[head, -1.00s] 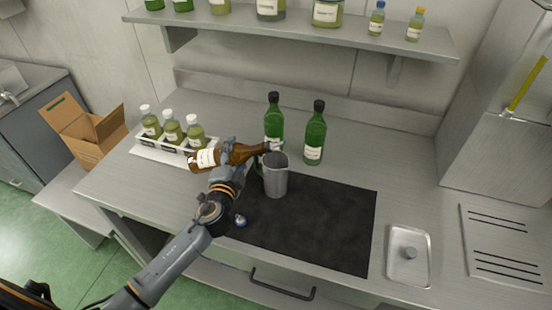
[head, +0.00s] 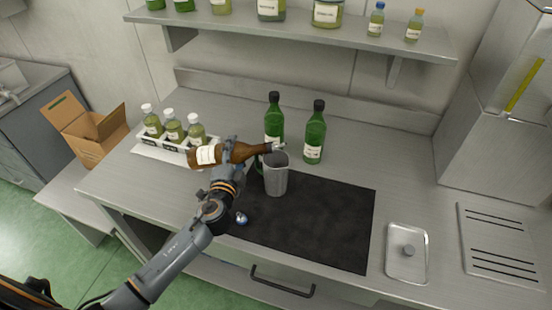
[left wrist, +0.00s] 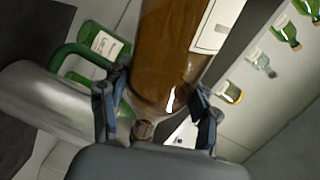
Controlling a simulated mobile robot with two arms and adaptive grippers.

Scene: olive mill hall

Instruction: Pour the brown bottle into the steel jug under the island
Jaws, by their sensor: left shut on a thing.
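The brown bottle (head: 238,152) with a white label lies almost level in my left gripper (head: 229,158), its neck pointing right. Its mouth is at the rim of the steel jug (head: 276,180), over the opening as far as I can tell. The jug stands upright on the dark mat and has a green handle. In the left wrist view the gripper fingers (left wrist: 156,108) are shut around the brown bottle (left wrist: 168,50), and the steel jug (left wrist: 45,105) is at the left. No stream of liquid is visible. My right gripper is out of view.
Two green bottles (head: 315,138) stand just behind the jug. A white tray (head: 160,146) with three small bottles is at the left. A small round blue-silver thing (head: 241,218) lies near my wrist.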

